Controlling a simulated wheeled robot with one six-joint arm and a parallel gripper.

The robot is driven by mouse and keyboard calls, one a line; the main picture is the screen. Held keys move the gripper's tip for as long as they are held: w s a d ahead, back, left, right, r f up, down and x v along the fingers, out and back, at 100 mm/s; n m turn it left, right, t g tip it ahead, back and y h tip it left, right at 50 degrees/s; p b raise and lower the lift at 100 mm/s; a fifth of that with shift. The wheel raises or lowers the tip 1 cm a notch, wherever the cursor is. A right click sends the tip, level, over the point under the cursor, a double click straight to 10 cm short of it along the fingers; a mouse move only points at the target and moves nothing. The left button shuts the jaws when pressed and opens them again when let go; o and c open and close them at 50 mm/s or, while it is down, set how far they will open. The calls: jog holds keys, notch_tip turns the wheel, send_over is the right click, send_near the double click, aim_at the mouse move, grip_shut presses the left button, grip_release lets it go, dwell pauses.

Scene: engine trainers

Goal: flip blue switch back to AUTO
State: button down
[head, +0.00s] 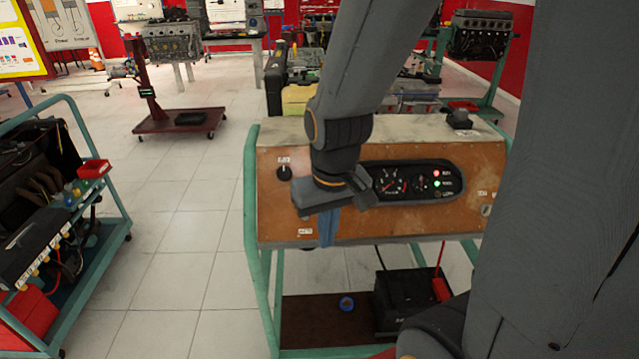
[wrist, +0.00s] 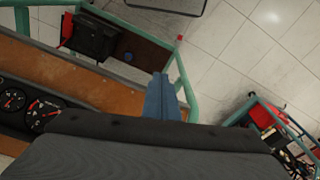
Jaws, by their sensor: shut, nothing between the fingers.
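The brown control panel (head: 400,222) of the engine trainer faces me in the head view, and part of it shows at the left of the wrist view (wrist: 92,77). My gripper (head: 327,240) points down in front of the panel's left half. Its blue fingers are shut together and empty, and they also show in the wrist view (wrist: 162,100). A small white label (head: 305,232), too small to read surely, is just left of the fingers. I cannot make out the blue switch; my gripper and wrist cover that part of the panel. I cannot tell whether the fingers touch the panel.
A black gauge cluster (head: 415,181) with red and green lights is right of my wrist. A black knob (head: 284,173) is at the panel's upper left. A black battery (head: 408,303) stands on the lower shelf. A tool cart (head: 118,208) stands left, with clear floor between.

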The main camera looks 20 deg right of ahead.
jog(key=shift+w+d, duration=0.1)
jog(key=shift+d, duration=0.1)
jog(key=w+r+m+t+b, duration=0.1)
jog(key=w+r, duration=0.4)
jog(key=w, duration=0.3)
jog(key=w+r+m+h+b, duration=0.1)
jog(key=w+r, duration=0.3)
jog(key=w, duration=0.4)
jog(key=shift+w+a+r+t+h+b, duration=0.3)
jog(key=shift+w+a+r+t+b, duration=0.1)
jog(key=shift+b, duration=0.1)
